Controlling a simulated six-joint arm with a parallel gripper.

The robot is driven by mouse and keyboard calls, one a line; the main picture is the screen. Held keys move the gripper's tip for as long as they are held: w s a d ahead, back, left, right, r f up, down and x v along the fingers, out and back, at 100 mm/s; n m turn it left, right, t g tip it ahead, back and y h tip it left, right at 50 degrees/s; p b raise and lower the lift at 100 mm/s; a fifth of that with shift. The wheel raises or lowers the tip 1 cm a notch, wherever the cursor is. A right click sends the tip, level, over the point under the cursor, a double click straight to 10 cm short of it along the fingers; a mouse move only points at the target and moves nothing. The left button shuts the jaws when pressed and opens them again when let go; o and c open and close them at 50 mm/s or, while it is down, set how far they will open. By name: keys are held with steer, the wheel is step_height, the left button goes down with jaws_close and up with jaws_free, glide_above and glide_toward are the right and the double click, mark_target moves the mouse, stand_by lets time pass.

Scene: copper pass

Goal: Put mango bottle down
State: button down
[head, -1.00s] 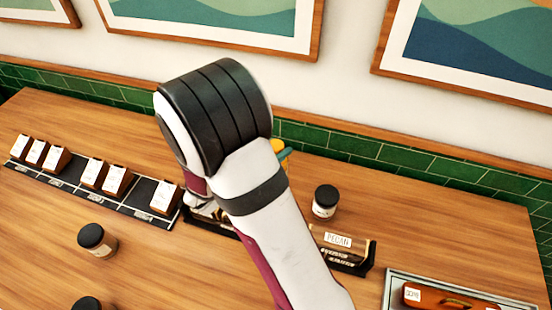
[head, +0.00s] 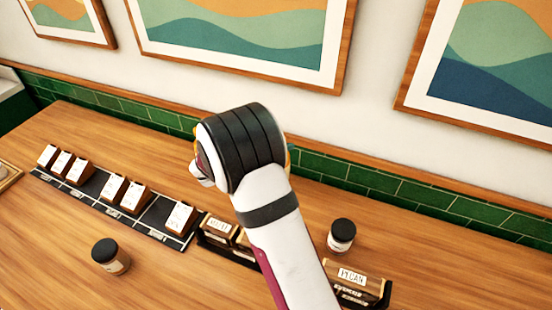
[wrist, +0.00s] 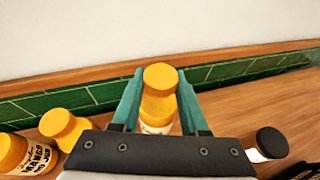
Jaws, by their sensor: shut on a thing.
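In the wrist view, my gripper (wrist: 160,102) has its teal fingers shut on a mango bottle (wrist: 160,78) with an orange cap and orange-yellow contents. The bottle's lower part and most of its label are hidden by my gripper's body. Two similar orange-capped bottles stand to the left: one (wrist: 64,130) close to my gripper, and another (wrist: 36,155) with its mango label showing. I cannot tell whether the held bottle touches the table. In the head view my arm hides my gripper and nearly all of the bottle.
A black-lidded jar (head: 341,235) stands right of my arm; another (head: 110,255) stands front left. A black strip (head: 155,212) holds several carded brown blocks. A dark rack with a pecan sign (head: 352,277) is at front right. Green tiles (head: 420,205) line the back wall.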

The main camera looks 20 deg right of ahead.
steer(key=shift+w+a+f, duration=0.15)
steer(key=shift+a+f, duration=0.05)
steer(key=shift+f, duration=0.95)
steer(key=shift+w+a+f, duration=0.15)
steer(key=shift+f, duration=0.95)
steer(key=shift+c, duration=2.1)
jaws_free()
steer(key=shift+f, duration=0.15)
